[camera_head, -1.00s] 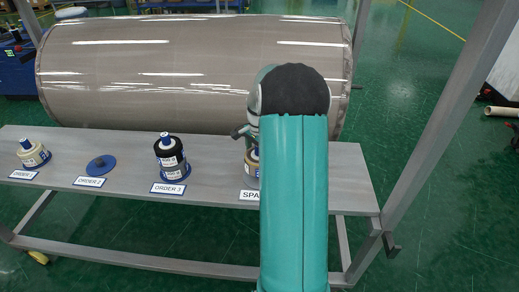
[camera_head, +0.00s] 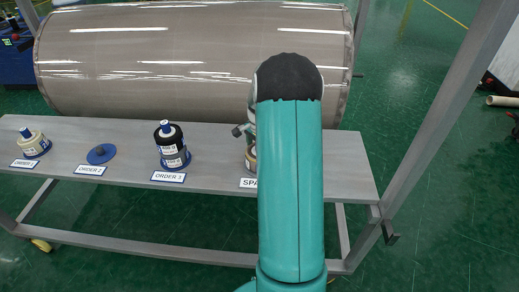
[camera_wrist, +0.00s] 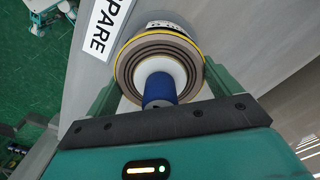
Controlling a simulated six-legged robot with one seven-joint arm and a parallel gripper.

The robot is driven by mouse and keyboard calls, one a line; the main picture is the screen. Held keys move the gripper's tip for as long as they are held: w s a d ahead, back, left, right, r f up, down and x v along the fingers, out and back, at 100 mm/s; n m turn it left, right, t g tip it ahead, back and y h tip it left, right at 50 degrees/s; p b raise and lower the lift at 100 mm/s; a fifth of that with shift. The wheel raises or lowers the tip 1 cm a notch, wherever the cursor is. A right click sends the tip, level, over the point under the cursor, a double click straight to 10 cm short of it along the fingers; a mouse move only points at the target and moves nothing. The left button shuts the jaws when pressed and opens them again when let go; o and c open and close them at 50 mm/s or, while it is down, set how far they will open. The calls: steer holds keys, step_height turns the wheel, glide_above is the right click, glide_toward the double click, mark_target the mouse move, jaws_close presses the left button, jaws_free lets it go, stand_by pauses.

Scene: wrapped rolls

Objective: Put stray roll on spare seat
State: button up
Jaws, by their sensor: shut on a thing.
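A tan roll (camera_wrist: 128,66) with a pale core around a blue post stands at the SPARE label (camera_wrist: 102,27), between the fingers of my gripper (camera_wrist: 162,82) in the wrist view. My gripper is shut on it. In the head view, my arm hides most of this tan roll (camera_head: 250,158); whether it touches its seat is hidden. At ORDER 3, a dark stack (camera_head: 170,143) with two white labels, seemingly two rolls, stands on a blue seat. The ORDER 2 seat (camera_head: 101,154) is a bare blue disc. A cream roll (camera_head: 32,143) sits at ORDER 1.
The grey bench (camera_head: 120,185) holds the seats in a row, with free board between them. A large wrapped roll (camera_head: 150,70) lies behind it. A grey frame post (camera_head: 435,125) slants up at the right.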

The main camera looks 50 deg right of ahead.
steer(key=o, duration=0.9)
steer(key=shift+o, duration=0.2)
step_height(320, 180, up, 14)
steer(key=shift+s+f, duration=0.1)
stand_by(0.4)
